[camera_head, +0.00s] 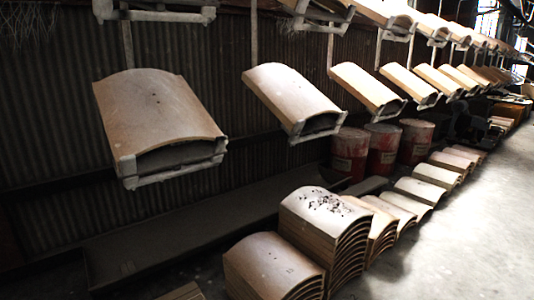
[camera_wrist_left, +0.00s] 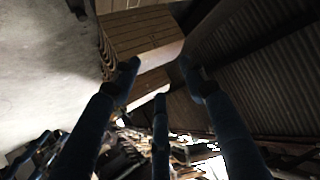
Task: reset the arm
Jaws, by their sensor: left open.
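My left gripper (camera_wrist_left: 158,70) shows only in the left wrist view. Its dark blue fingers are spread apart, and nothing is held between them. Beyond the fingertips is a brown stack of curved panels (camera_wrist_left: 140,35), apart from them as far as I can tell. Neither of my arms shows in the head view, and my right gripper is in neither view.
Curved panels hang on conveyor hangers (camera_head: 160,110) along a corrugated wall (camera_head: 60,110). Below are stacked curved panels (camera_head: 325,215), red drums (camera_head: 383,150) and a low dark trough (camera_head: 190,230). Bare concrete floor (camera_head: 470,220) lies open at the right.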

